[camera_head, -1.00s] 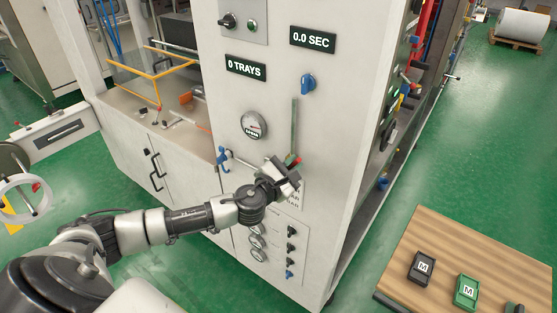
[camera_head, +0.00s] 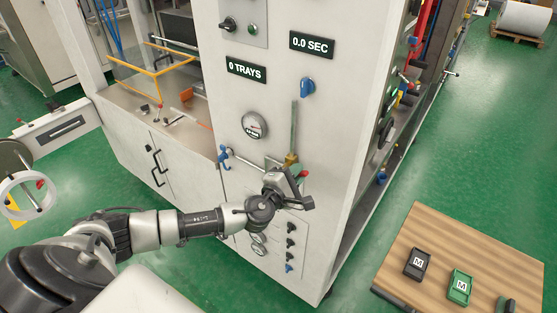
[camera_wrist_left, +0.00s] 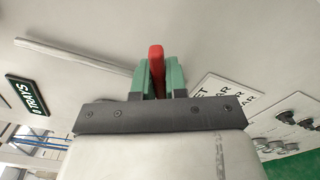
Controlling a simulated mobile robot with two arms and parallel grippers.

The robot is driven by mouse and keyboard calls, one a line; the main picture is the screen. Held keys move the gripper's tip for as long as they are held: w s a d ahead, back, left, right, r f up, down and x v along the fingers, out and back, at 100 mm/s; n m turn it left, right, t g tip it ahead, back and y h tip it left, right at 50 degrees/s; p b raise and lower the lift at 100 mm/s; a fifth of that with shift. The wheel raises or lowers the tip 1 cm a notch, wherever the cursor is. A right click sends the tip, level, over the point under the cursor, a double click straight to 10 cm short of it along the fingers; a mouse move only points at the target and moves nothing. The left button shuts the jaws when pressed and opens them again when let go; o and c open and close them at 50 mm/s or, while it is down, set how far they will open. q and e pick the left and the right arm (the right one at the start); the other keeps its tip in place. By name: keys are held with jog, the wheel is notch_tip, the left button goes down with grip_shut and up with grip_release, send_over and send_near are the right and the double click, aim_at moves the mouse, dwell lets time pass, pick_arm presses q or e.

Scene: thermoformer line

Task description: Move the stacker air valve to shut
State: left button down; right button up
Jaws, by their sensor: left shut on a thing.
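The stacker air valve has a brass body (camera_head: 291,159) at the foot of a thin green vertical pipe (camera_head: 294,125) on the white machine panel. Its red handle (camera_head: 304,173) shows low and to the right of the body in the head view. My left gripper (camera_head: 296,177) is at the handle, in front of the panel. In the left wrist view, the green fingers (camera_wrist_left: 158,80) are shut on the red handle (camera_wrist_left: 156,62), which stands up between them. The arm and gripper hide part of the valve and the label below it. My right gripper is out of view.
A pressure gauge (camera_head: 254,125) and a blue-handled fitting (camera_head: 224,157) sit left of the valve. A blue knob (camera_head: 307,88) is above it. Below is a panel of gauges and small knobs (camera_head: 291,243). A wooden table (camera_head: 440,240) stands at the right.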

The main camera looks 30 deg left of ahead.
pick_arm(q)
jog(key=shift+d+f+m, duration=0.15)
jog(key=shift+m, duration=0.45)
jog(key=shift+f+m+p, duration=0.3)
jog(key=shift+f+m, duration=0.05)
jog(key=shift+m, duration=0.15)
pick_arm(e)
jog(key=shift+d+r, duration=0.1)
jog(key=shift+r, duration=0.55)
pick_arm(q)
jog(key=m, duration=0.1)
jog(key=f+m+p, duration=0.1)
jog(key=shift+d+f+m, duration=0.15)
jog(key=shift+f+m, duration=0.1)
jog(key=shift+m, duration=0.15)
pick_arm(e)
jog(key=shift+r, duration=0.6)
pick_arm(q)
jog(key=c, duration=1.1)
grip_release()
